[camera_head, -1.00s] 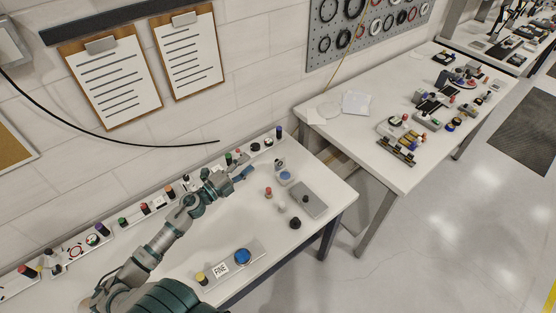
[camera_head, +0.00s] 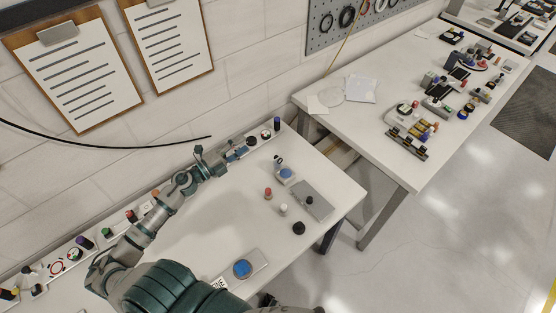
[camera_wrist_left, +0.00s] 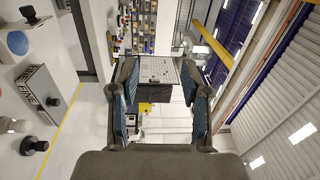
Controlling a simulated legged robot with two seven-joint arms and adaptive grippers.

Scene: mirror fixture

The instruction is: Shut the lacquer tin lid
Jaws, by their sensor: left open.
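What looks like the lacquer tin (camera_head: 286,174) is a small light container with a round blue face, on the bench right of my left gripper. A small upright piece, perhaps its raised lid (camera_head: 278,160), stands at its back edge. In the left wrist view the blue face (camera_wrist_left: 18,43) shows at the left edge, with a dark round piece (camera_wrist_left: 29,13) above it. My left gripper (camera_head: 238,152) is open, near the wall side of the bench, apart from the tin. In the wrist view nothing shows between its fingers (camera_wrist_left: 160,85). My right gripper is not in view.
A grey block with a black knob (camera_head: 318,207) stands right of the tin. Red (camera_head: 268,193), white (camera_head: 283,210) and black (camera_head: 298,228) knobs stand nearby. A plate with a blue disc (camera_head: 242,269) lies at the front. Small parts line the wall. The bench middle is clear.

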